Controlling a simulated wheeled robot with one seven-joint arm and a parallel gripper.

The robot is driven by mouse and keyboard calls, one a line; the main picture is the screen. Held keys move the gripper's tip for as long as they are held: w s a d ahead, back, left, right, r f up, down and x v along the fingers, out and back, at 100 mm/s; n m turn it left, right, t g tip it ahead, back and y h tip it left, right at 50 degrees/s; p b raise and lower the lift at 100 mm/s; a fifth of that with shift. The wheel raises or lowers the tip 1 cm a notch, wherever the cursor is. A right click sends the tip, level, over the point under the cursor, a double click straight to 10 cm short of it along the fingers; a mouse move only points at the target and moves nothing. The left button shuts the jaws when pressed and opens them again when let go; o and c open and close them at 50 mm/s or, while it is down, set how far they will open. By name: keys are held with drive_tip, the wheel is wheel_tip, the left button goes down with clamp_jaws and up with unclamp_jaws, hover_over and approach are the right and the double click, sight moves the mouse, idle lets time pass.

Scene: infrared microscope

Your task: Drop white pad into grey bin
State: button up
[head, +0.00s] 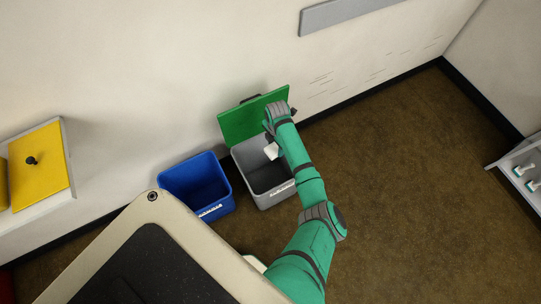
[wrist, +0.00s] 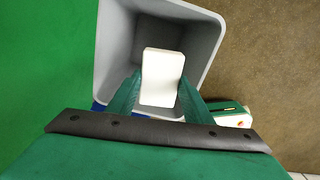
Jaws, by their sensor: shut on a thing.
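The white pad (wrist: 160,78) is a small rounded block held between the fingertips of my gripper (wrist: 158,95). My gripper is shut on it. In the wrist view the pad shows over the open mouth of the grey bin (wrist: 208,50), apart from its walls as far as I can see. In the head view the grey bin (head: 284,195) stands on the floor by the wall, its green lid (head: 243,122) swung open against the wall. The pad (head: 271,151) shows beneath my gripper (head: 272,140) above the bin's back part. The fingers are mostly hidden there.
A blue open bin (head: 196,184) stands just left of the grey bin. A beige-rimmed dark surface (head: 150,270) is in the foreground. A white shelf with a yellow panel (head: 40,165) is at left. Brown floor (head: 400,180) is clear at right.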

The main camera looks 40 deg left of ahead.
drive_tip(key=shift+s+a+n, duration=0.3)
drive_tip(key=shift+s+n, duration=0.05)
drive_tip(key=shift+n, duration=0.35)
drive_tip(key=shift+f, duration=2.95)
drive_tip(key=shift+s, duration=0.1)
drive_tip(key=o, duration=1.1)
